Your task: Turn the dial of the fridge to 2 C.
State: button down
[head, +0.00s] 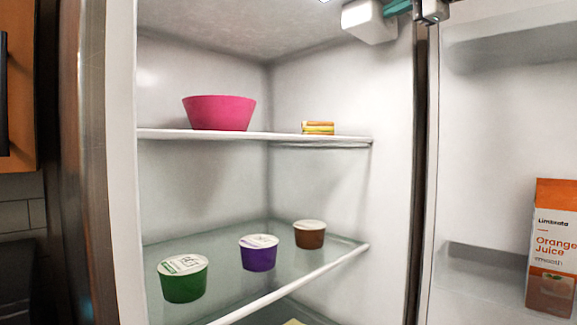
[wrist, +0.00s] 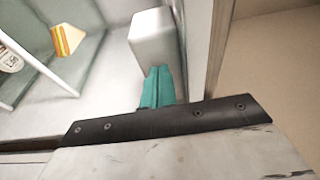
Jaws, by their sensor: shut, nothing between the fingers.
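The fridge (head: 390,190) stands open, its interior facing me. A white box-shaped housing (head: 370,21) is on the upper right inside wall; it also shows in the wrist view (wrist: 153,38). No dial face, numbers or pointer can be read in either view, so the setting cannot be told. My gripper (head: 397,7) is at the top right of the head view, at the housing's right side. Its teal fingers (wrist: 157,84) are shut with nothing between them, and their tips are at the near end of the housing. Whether they touch it is unclear.
A pink bowl (head: 219,113) and a small yellow item (head: 318,128) sit on the upper shelf. Green (head: 184,284), purple (head: 258,257) and brown (head: 309,237) cups stand on the glass shelf. An orange juice carton (head: 552,245) is in the open door at right.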

jog(key=shift+s+a, duration=0.1)
jog(key=d+v, duration=0.1)
jog(key=v, duration=0.5)
jog(key=shift+w, duration=0.3)
jog(key=shift+a+f, duration=0.1)
jog(key=s+a+f+n+g+h, duration=0.1)
jog(key=s+f+n+g, duration=0.15)
jog(key=f, duration=0.85)
jog(key=s+a+f+n+g+h, duration=0.1)
jog(key=s+f+g+h, duration=0.2)
jog(key=f, duration=0.8)
jog(key=s+a+f+n+g, duration=0.15)
jog(key=s+f, duration=0.35)
jog(key=f, duration=0.6)
jog(key=s+d+f+n+g+h, duration=0.2)
jog(key=s+f, duration=0.7)
jog(key=f, duration=0.5)
jog(key=s+d+f+n+g+h, duration=0.2)
jog(key=s+f+n+g+h, duration=0.1)
jog(key=s+f, duration=0.7)
notch_tip(320, 180, down, 4)
jog(key=shift+s+r+n+g, duration=0.15)
jog(key=shift+n+g, duration=0.75)
jog(key=shift+g, duration=0.2)
